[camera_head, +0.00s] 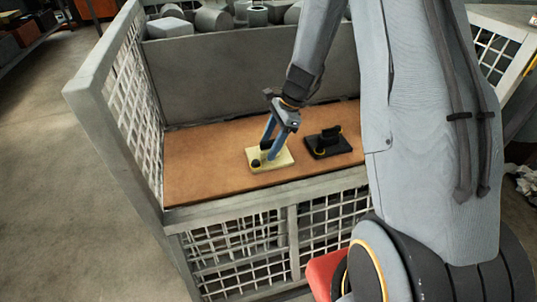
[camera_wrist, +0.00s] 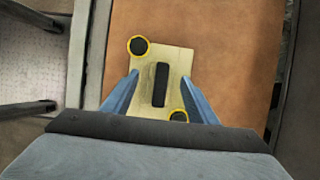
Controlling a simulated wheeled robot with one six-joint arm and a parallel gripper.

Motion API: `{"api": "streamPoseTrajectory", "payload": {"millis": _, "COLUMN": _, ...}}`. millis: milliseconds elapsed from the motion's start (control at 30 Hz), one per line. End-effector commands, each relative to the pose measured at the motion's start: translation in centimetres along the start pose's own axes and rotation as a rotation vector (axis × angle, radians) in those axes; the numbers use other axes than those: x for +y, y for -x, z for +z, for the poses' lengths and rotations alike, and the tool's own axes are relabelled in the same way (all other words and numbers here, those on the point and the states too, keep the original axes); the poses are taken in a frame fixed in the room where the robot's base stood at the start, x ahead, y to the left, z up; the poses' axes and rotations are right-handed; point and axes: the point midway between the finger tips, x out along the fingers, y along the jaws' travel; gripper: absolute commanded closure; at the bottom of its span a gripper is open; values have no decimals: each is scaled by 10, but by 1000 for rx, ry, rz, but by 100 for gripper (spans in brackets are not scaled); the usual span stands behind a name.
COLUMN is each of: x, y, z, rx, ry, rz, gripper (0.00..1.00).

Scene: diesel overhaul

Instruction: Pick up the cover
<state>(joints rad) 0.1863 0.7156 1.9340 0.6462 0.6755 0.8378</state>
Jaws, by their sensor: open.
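The cover appears to be the cream plate (camera_head: 283,160) lying flat on the brown board, left of a black plate. In the wrist view the cream plate (camera_wrist: 173,60) carries a black upright bar (camera_wrist: 161,84) in its middle and two black knobs ringed in yellow at opposite corners. My gripper (camera_head: 268,151) is over the plate with its blue fingers pointing down. In the wrist view my gripper (camera_wrist: 161,76) is open, one finger on each side of the bar, with gaps between. I cannot tell whether the fingertips touch the plate. The lower knob is partly hidden by my gripper.
The black plate (camera_head: 318,152) with a black block stands close to the right of the cream plate. The brown board (camera_head: 205,165) is bare on the left. Grey mesh walls (camera_head: 124,85) and a grey back panel (camera_head: 215,80) enclose it. Grey parts (camera_head: 213,20) lie behind the panel.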

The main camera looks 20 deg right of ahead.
Motion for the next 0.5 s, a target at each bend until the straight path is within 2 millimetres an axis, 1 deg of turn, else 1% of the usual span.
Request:
{"api": "streamPoseTrajectory", "payload": {"millis": 33, "x": 0, "y": -6, "z": 0, "rx": 0, "ry": 0, "rz": 2, "gripper": 47}}
{"api": "streamPoseTrajectory", "payload": {"millis": 67, "x": 0, "y": -7, "z": 0, "rx": 0, "ry": 0, "rz": 2, "gripper": 47}}
{"api": "streamPoseTrajectory", "payload": {"millis": 267, "x": 0, "y": -7, "z": 0, "rx": 1, "ry": 1, "rz": 0, "gripper": 47}}
{"api": "streamPoseTrajectory", "payload": {"millis": 367, "x": 0, "y": -7, "z": 0, "rx": 1, "ry": 0, "rz": 0, "gripper": 62}}
{"api": "streamPoseTrajectory", "payload": {"millis": 500, "x": 0, "y": -7, "z": 0, "rx": 1, "ry": 0, "rz": 0, "gripper": 86}}
